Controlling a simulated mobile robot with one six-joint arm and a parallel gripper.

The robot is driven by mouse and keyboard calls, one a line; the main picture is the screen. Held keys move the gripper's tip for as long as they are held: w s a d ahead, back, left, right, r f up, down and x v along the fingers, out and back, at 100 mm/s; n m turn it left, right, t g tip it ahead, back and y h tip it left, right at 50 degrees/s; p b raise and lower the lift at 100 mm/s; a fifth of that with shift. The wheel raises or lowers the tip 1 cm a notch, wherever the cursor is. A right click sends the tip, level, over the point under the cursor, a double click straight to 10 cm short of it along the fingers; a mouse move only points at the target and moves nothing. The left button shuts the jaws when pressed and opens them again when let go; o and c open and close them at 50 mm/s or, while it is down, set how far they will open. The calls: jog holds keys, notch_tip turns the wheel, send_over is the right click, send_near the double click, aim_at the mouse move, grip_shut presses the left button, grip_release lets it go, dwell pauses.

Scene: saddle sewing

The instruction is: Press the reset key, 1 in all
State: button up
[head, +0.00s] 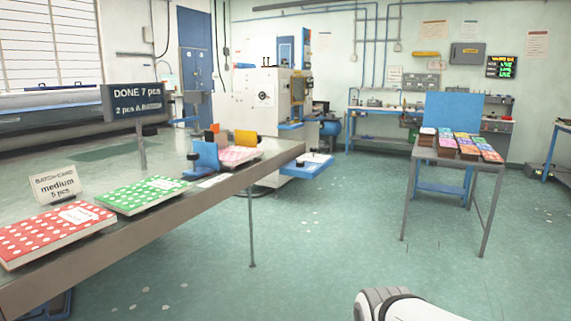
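I cannot make out a reset key in the head view; it is hidden or too small to tell. A large white and blue sewing machine (245,105) stands beyond the long table, with small dark parts on its front that are too small to identify. A blue shelf (306,167) with a white booklet on it juts out from its front. My gripper is not in view; only a white and grey part of my arm shows at the bottom edge, right of the middle.
A long table (150,232) on the left bears red and green dotted book stacks, a "medium 5 pcs" card (55,185) and a "DONE 7 pcs" sign (135,101). A small table (461,163) with colourful booklets stands right. The floor (340,225) between them is clear.

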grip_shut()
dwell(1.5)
